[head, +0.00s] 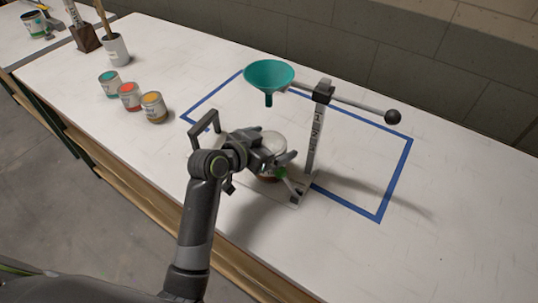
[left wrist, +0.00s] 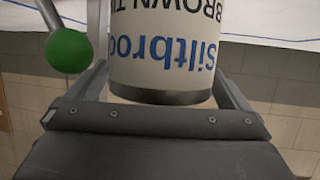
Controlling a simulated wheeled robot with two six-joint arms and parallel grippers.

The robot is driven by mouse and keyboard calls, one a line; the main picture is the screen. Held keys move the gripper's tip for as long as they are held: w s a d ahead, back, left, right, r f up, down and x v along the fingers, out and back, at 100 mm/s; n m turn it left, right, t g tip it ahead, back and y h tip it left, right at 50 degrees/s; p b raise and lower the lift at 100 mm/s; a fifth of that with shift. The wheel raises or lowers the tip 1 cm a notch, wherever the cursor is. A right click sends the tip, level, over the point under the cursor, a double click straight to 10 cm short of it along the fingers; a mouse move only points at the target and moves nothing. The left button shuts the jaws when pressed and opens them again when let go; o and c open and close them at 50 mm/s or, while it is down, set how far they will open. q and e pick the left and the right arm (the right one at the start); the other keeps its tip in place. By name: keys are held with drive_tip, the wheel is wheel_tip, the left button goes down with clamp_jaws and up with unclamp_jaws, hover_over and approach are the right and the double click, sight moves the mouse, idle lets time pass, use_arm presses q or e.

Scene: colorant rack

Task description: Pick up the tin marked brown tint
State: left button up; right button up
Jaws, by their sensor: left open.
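The tin marked brown tint (left wrist: 160,45) fills the upper middle of the left wrist view, its label upside down there, with "BROWN T" and part of a blue brand name readable. In the head view the tin (head: 273,143) stands on the stand's base below the teal funnel, partly hidden by my gripper. My left gripper (head: 284,170) is open at the tin. In the left wrist view, its fingers (left wrist: 160,78) lie to either side of the tin, with a gap visible at the left; contact on the right is unclear. My right gripper is not in view.
The teal funnel (head: 269,75) hangs from the stand's post (head: 316,135), which has a black-knobbed arm. A green ball knob (left wrist: 69,50) is beside the left finger. Three small tins (head: 130,97) stand at left. Blue tape (head: 398,178) outlines the work area.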

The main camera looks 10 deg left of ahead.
use_arm(q)
drive_tip(key=c, duration=1.4)
drive_tip(key=shift+c, duration=0.9)
drive_tip(key=shift+r, duration=0.1)
